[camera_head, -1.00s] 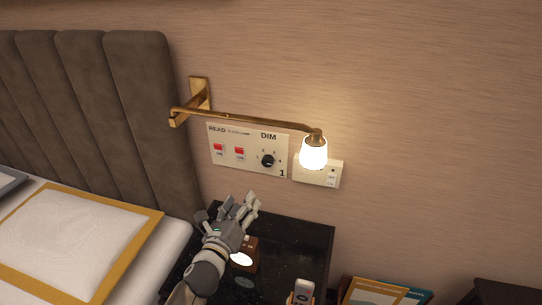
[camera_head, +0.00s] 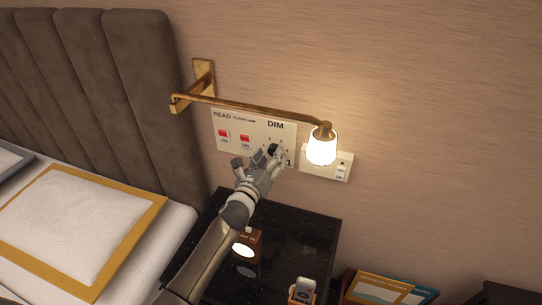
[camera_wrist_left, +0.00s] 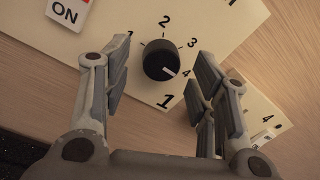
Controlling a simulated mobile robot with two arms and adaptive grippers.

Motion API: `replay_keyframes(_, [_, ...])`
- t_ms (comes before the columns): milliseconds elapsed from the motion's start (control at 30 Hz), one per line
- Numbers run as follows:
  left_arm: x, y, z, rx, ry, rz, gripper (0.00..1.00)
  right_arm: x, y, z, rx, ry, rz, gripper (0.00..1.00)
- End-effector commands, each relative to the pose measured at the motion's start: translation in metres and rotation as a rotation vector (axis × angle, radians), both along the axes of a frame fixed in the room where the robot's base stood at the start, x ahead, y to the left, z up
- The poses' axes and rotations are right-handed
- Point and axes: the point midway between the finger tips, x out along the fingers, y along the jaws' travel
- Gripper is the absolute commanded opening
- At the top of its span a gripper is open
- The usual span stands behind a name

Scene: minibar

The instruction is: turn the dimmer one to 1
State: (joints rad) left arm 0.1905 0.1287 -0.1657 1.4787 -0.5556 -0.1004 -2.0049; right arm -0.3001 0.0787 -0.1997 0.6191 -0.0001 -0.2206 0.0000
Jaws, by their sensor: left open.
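The dimmer is a round black knob (camera_wrist_left: 160,60) on a cream wall panel (camera_head: 257,125) marked READ and DIM. Small numbers 1 to 4 ring the knob, and a larger 1 is printed below it. In the wrist view its white pointer mark faces the side of the 4. My left gripper (camera_wrist_left: 155,80) is open, with one finger on each side of the knob and clear gaps between. In the head view the left gripper (camera_head: 268,170) is at the panel, and the knob (camera_head: 273,150) is partly hidden by it. My right gripper is not in view.
A brass arm lamp (camera_head: 321,148) with a lit shade hangs just right of the panel. A switch and socket plate (camera_head: 341,170) is beside it. Red switches (camera_head: 245,139) are left of the knob. A dark nightstand (camera_head: 300,235) lies below, with a wooden box and a phone.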

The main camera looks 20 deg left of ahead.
Motion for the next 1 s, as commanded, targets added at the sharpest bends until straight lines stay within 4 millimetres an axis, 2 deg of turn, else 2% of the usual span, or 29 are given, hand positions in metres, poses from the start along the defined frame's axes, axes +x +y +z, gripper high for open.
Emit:
replay_keyframes(133, [0.009,-0.001,0.000,-0.001,0.000,0.000,0.54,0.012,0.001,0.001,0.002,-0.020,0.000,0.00])
replay_keyframes(433, [0.011,-0.001,0.000,-0.001,0.000,-0.001,0.54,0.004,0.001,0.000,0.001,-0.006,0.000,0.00])
replay_keyframes(800, [0.010,-0.001,0.000,-0.001,0.000,0.000,0.07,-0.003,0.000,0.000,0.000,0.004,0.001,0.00])
replay_keyframes(1000, [0.010,-0.001,0.000,-0.012,0.001,0.000,0.07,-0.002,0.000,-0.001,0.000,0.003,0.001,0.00])
